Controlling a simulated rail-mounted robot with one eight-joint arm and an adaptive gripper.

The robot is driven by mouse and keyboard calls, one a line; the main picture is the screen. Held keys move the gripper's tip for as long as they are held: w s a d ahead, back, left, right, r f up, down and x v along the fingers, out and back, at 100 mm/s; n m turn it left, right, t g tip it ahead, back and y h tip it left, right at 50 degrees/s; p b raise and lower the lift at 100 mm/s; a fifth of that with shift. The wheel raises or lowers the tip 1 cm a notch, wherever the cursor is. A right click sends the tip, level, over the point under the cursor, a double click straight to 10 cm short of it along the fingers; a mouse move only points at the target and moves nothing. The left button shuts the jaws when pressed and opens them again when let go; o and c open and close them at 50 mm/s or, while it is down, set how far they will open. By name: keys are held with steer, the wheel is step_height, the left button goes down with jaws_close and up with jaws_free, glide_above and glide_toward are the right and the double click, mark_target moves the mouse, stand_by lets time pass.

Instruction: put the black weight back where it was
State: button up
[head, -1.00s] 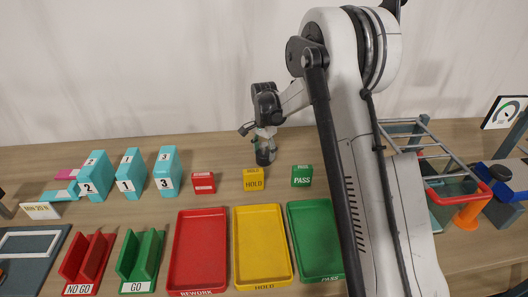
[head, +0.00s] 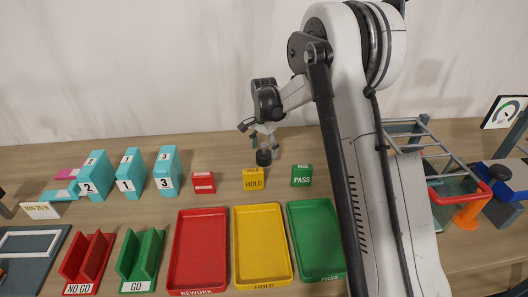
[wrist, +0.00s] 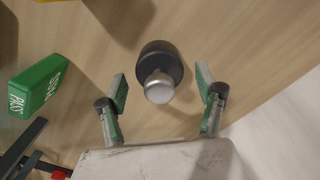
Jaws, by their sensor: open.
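The black weight (wrist: 161,66) is a round black body with a silver knob on top. It stands upright on the wooden table, behind and between the yellow HOLD block and the green PASS block in the head view (head: 263,158). My gripper (wrist: 162,84) is open, its green-padded fingers on either side of the knob in the wrist view and apart from it. In the head view my gripper (head: 264,140) is just above the weight.
The yellow HOLD block (head: 253,180), green PASS block (head: 301,176) and red REWORK block (head: 204,183) stand nearby. Red (head: 176,265), yellow (head: 237,265) and green (head: 297,235) trays lie in front. Cyan numbered blocks (head: 130,177) stand left. Bare table lies around the weight.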

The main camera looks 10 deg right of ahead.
step_height(320, 180, up, 11)
steer(key=shift+s+f, duration=0.1)
steer(key=shift+f, duration=0.1)
steer(key=s+r+n+t, duration=0.2)
steer(key=s+r, duration=0.5)
steer(key=s, duration=0.2)
steer(key=s+r+n+t, duration=0.1)
steer(key=s+r+n, duration=0.2)
steer(key=s+r, duration=0.45)
steer(key=s+f+n+t, duration=0.2)
steer(key=s, duration=0.9)
steer(key=s+f+n+t, duration=0.2)
steer(key=s+f+n, duration=0.1)
steer(key=s, duration=0.9)
steer(key=shift+s+f+n, duration=0.15)
steer(key=shift+s+n, duration=0.1)
steer(key=shift+n, duration=0.05)
steer(key=shift+f+b, duration=0.2)
steer(key=shift+b, duration=0.1)
